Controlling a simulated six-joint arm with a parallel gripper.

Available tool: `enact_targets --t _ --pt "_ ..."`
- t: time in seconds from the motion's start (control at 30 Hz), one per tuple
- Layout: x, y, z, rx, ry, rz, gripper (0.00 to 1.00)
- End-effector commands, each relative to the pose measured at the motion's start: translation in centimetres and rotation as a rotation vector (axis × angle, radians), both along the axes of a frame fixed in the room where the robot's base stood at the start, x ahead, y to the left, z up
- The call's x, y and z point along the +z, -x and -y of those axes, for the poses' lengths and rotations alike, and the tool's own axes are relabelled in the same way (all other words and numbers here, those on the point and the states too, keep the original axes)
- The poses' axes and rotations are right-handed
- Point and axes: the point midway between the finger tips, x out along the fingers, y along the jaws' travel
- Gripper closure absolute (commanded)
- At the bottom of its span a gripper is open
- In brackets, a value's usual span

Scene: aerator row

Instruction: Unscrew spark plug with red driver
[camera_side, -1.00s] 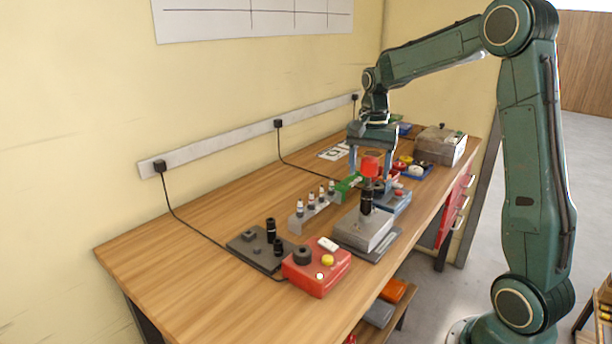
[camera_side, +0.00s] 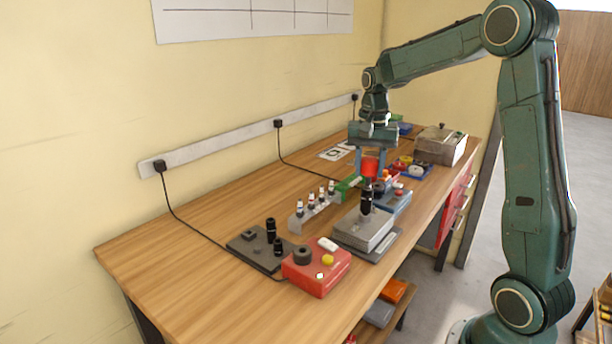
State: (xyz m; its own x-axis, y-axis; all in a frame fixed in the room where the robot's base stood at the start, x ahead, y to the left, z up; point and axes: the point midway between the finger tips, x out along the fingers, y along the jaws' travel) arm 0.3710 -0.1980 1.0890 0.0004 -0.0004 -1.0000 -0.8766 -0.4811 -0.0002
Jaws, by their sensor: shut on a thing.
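My gripper (camera_side: 370,158) points down above the grey metal block (camera_side: 362,232) and is shut on the red driver (camera_side: 370,167). The driver stands upright, with its red top between the fingers and its black lower part (camera_side: 367,200) reaching down to the top of the block. The spark plug in the block is hidden by the driver. Whether the driver's end is seated on it, I cannot tell.
A rack (camera_side: 313,210) with several white-topped spark plugs stands left of the block. A red box (camera_side: 316,273) with buttons and a dark tray (camera_side: 258,248) with black sockets lie nearer. A grey lidded box (camera_side: 441,146) stands at the back right. The table's left part is clear.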

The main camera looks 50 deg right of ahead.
Motion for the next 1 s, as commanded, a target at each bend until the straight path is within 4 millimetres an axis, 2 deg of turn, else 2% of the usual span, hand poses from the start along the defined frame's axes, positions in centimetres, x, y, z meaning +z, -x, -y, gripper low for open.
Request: enact_targets --t 0.47,0.67,1.0 --pt "-0.07 0.05 -0.02 0.365 -0.001 -0.001 1.0" --pt "-0.11 0.06 -0.02 0.388 -0.001 -0.002 1.0" --pt "-0.15 0.11 -0.04 0.605 -0.002 -0.003 1.0"
